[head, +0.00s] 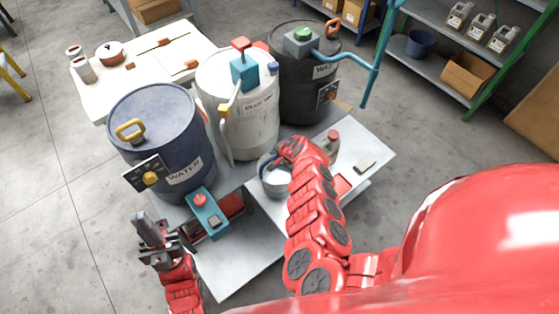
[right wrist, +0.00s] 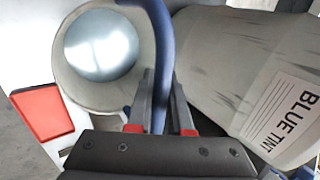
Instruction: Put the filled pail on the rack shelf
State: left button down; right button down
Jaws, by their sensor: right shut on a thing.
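The filled pail (head: 273,181), a small grey pail with pale shiny liquid, is at the white drum's foot over the light bench top. In the right wrist view its liquid (right wrist: 100,45) and rim show from above. My right gripper (right wrist: 158,105) is shut on the pail's blue handle (right wrist: 158,35); in the head view my red arm partly covers the pail. Whether the pail touches the bench is unclear. My left gripper (head: 160,238) is away from it at lower left, with nothing visible in it; its finger gap is unclear. A grey rack shelf (head: 427,68) with green posts stands at upper right.
A blue WATER drum (head: 165,140), a white drum (head: 255,130) and a dark drum (head: 305,90) line the bench. A blue bucket (head: 419,43), a cardboard box (head: 466,75) and several jugs occupy the rack. Open floor (head: 410,120) lies between bench and rack.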

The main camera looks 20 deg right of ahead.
notch_tip(320, 180, down, 4)
jog(key=shift+a+f+b, duration=0.1)
jog(key=shift+b, duration=0.9)
jog(key=c, duration=0.8)
grip_release()
jog(key=shift+c, duration=0.2)
